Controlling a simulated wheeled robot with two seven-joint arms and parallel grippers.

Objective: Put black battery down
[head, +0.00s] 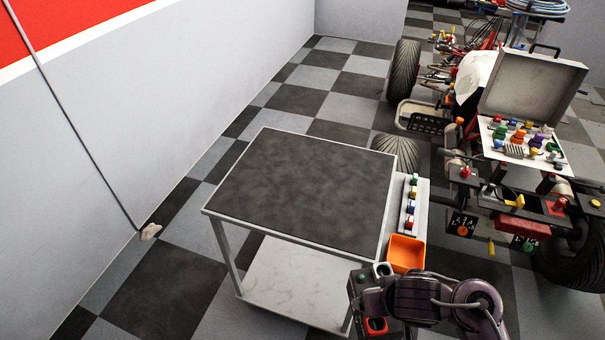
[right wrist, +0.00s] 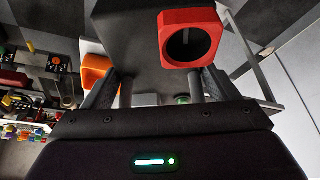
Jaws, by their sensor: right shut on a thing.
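The black battery (head: 356,292) is a dark block with a red square ring on it, at the bottom of the head view, by the cart's near right corner. In the right wrist view the battery (right wrist: 128,45) fills the space beyond the fingers, its red ring facing the camera. My right gripper (right wrist: 158,88) is shut on it, with one finger on each side. My right arm partly covers the battery in the head view. My left gripper is in neither view.
A cart (head: 300,190) with a bare dark top and a lower shelf stands in the middle. An orange bin (head: 406,254) and a strip of small coloured items (head: 411,205) are on its right side. A stripped quad (head: 480,190) with an open case (head: 530,95) stands at right.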

